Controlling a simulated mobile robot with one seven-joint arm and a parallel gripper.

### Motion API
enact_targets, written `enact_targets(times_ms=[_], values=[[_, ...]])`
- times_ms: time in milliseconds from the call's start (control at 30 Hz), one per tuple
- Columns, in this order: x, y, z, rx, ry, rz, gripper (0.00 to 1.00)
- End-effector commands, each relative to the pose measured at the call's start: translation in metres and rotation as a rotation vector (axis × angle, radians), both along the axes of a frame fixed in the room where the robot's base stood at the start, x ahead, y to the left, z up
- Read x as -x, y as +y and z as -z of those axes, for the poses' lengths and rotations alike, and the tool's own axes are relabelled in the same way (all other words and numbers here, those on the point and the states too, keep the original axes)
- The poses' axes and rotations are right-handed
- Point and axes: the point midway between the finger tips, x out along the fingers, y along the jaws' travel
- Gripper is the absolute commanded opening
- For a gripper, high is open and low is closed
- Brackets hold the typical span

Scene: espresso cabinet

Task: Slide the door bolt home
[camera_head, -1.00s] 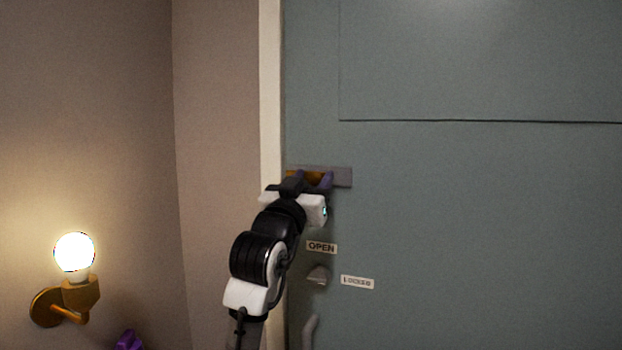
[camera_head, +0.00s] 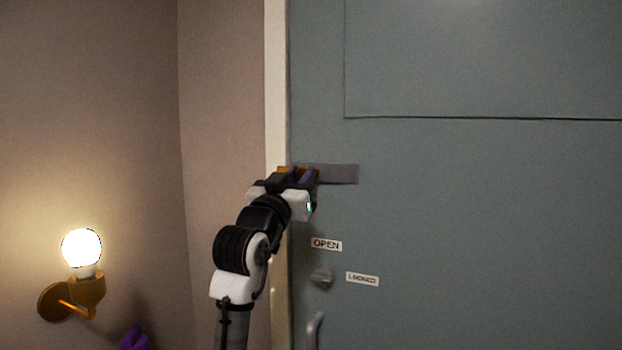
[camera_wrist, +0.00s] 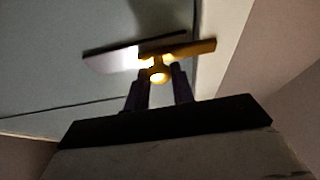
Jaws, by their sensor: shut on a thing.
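The door bolt (camera_wrist: 196,47) is a brass bar with a round knob (camera_wrist: 158,74), on a grey plate (camera_head: 338,174) at the left edge of the grey-green door (camera_head: 480,220). In the wrist view the brass bar reaches past the plate toward the pale door frame (camera_wrist: 222,30). My gripper (camera_head: 303,174) is at the left end of the plate. In the wrist view its two dark fingers (camera_wrist: 160,82) are on either side of the knob, shut on it. In the head view the gripper hides most of the bolt.
Below the bolt are an "OPEN" label (camera_head: 326,244), a small turn knob (camera_head: 321,276), a "LOCKED" label (camera_head: 362,279) and a door handle (camera_head: 314,330). A lit wall lamp (camera_head: 80,250) is on the left wall. The room in front of the door is clear.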

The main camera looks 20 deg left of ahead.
Motion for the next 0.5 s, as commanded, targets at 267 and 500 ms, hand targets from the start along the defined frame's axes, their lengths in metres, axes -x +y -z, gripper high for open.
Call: enact_targets(times_ms=[267,500], values=[[0.001,0.005,-0.0005,0.003,-0.002,-0.01,0.28],[0.0008,0.0039,-0.0004,0.002,-0.002,-0.008,0.45]])
